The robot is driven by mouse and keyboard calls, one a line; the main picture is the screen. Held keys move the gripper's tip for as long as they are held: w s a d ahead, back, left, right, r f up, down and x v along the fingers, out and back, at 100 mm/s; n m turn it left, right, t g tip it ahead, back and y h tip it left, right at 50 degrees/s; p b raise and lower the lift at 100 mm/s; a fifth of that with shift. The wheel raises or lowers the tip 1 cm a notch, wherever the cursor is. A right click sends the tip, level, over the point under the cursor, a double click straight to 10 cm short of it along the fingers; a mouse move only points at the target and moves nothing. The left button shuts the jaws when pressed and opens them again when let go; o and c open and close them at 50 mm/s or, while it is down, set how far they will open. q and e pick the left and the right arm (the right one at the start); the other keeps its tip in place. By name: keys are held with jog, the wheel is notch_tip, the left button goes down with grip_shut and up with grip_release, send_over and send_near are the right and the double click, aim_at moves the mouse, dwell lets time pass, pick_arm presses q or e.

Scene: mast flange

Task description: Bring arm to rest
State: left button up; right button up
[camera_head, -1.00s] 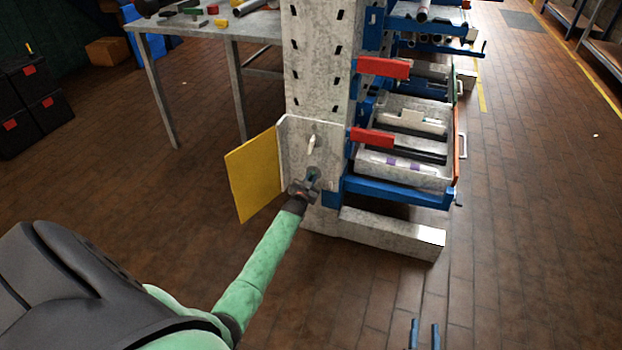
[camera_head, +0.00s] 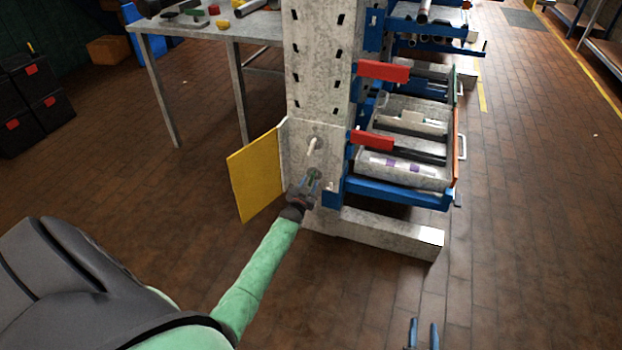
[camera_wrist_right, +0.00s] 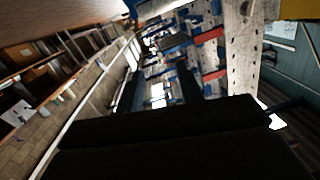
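My left arm reaches from the lower left in the head view to the grey mast (camera_head: 318,70). My left gripper (camera_head: 310,183) is at the lower part of the mast, in front of a round fitting (camera_head: 315,173). Its fingers look apart, with nothing clearly held; whether they touch the fitting is hard to tell. A pale pin-like part (camera_head: 312,146) sticks out of the mast plate just above. My right gripper (camera_head: 424,335) shows at the bottom edge of the head view, its two blue fingers apart and empty, over bare floor.
A yellow panel (camera_head: 255,176) stands out left of the mast. Blue racks with grey trays (camera_head: 405,172) and red blocks (camera_head: 383,70) are on its right. A grey foot beam (camera_head: 390,233) lies low. A workbench (camera_head: 205,27) stands behind. The front floor is clear.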

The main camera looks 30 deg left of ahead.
pick_arm(q)
jog(key=shift+p+v, duration=0.4)
jog(key=shift+v, duration=0.6)
jog(key=shift+f, duration=0.1)
pick_arm(e)
jog(key=shift+r, duration=0.6)
